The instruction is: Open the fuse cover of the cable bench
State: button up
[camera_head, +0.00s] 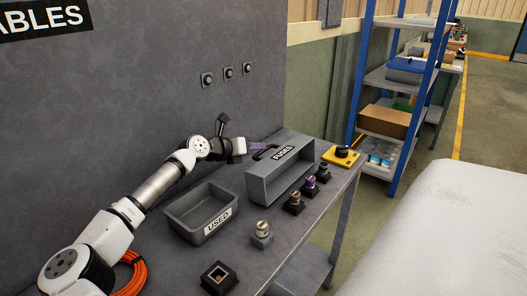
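The grey fuse box (258,190) stands on the cable bench (250,262) near its far end. Its cover carries a white FUSES label (283,152) and a black handle (264,152) at its left end. I cannot tell for sure whether the cover is fully closed. My gripper (256,146) reaches in from the left along the wall, just behind and left of the handle. A small purple part shows at its tip. The fingers are too small and partly hidden to tell whether they are open or touching the handle.
An open grey USED bin (190,229) sits left of the fuse box. Several fuse holders, including a cream-topped one (262,232), line the front, with an empty-looking socket (219,277). A yellow switch (341,157) is at the right end. Orange cable (133,275) lies near my arm.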

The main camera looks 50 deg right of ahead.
jog(key=b+v, duration=0.1)
jog(key=v, duration=0.6)
jog(key=shift+a+b, duration=0.3)
jog(key=shift+b, duration=0.1)
jog(key=shift+r, duration=0.2)
